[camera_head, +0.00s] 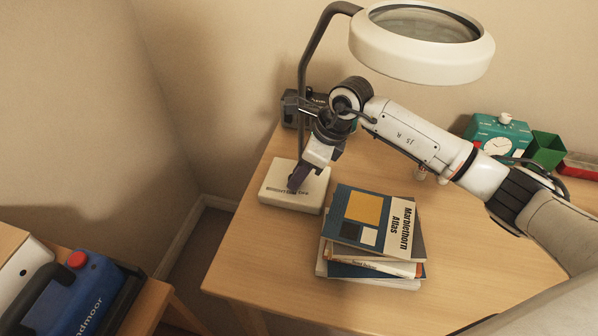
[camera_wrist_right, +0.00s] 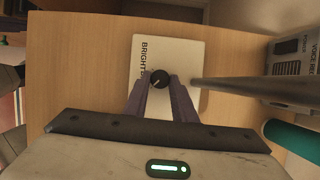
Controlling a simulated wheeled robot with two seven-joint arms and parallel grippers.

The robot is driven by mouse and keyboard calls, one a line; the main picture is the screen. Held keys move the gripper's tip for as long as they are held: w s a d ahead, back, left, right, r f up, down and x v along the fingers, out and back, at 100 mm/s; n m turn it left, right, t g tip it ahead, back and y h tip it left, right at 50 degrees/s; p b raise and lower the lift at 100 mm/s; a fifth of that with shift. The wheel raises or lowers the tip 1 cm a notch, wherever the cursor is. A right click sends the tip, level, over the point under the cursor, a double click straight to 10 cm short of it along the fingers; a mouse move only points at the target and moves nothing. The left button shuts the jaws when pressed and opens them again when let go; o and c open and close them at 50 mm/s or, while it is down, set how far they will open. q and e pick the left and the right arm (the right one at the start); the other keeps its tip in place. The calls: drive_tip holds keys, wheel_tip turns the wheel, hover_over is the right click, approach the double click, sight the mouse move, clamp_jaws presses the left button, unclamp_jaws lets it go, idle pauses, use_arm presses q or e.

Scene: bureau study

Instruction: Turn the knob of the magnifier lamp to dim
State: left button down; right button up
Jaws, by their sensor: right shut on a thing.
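The magnifier lamp has a round white head (camera_head: 420,42), a dark bent stem (camera_head: 312,55) and a cream base (camera_head: 280,193) near the desk's left edge. In the right wrist view the lamp base (camera_wrist_right: 190,50) shows part of a "BRIGHT..." label and a black round knob (camera_wrist_right: 160,79) with a pale pointer line toward the lower left. My right gripper (camera_head: 296,184) points down at the base. In the wrist view its two purple fingers (camera_wrist_right: 160,90) are closed on the knob's sides. The knob is hidden by the gripper in the head view. My left gripper is out of view.
A stack of books (camera_head: 370,225) stands right of the base. The lamp stem (camera_wrist_right: 235,92) runs close beside my right fingers. The front desk is clear.

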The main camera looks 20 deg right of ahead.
drive_tip(key=shift+m+t, duration=0.4)
drive_tip(key=shift+m, duration=0.6)
drive_tip(key=shift+s+a+m+t+h, duration=0.15)
drive_tip(key=shift+m+h, duration=0.2)
drive_tip(key=shift+m, duration=0.25)
drive_tip(key=shift+a+m+t+h, duration=0.15)
drive_tip(key=shift+m+h, duration=0.2)
drive_tip(key=shift+m, duration=0.25)
drive_tip(key=m+h+b, duration=0.1)
drive_tip(key=m, duration=0.2)
drive_tip(key=shift+m+t+h, duration=0.3)
drive_tip(key=shift+m, duration=0.5)
drive_tip(key=o, duration=1)
drive_tip(key=shift+o, duration=0.2)
drive_tip(key=shift+s+r, duration=0.1)
